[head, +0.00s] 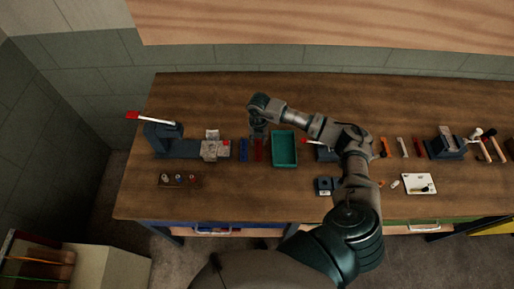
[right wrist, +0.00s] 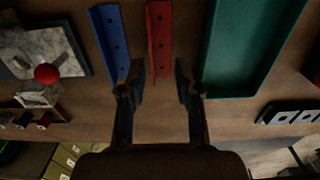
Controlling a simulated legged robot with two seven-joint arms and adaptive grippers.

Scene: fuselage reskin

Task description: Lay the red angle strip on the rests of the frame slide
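The red angle strip (head: 259,151) lies on the bench between a blue strip and a teal tray. In the right wrist view the red strip (right wrist: 159,32) has dark holes along it, and its near end lies just ahead of the gap between my fingers. My right gripper (head: 258,133) is above the strip's far end in the head view. In the right wrist view the gripper (right wrist: 159,75) is open and empty. A pale metal fixture with a red knob (head: 211,151), perhaps the frame slide, stands left of the strips; its rests are too small to make out. My left gripper is not in view.
The blue strip (head: 243,150) lies close to the red one, on its left. The teal tray (head: 284,133) is close on its right. A vise with a red-tipped handle (head: 165,140) stands far left. Several tools and a white plate (head: 420,178) lie to the right.

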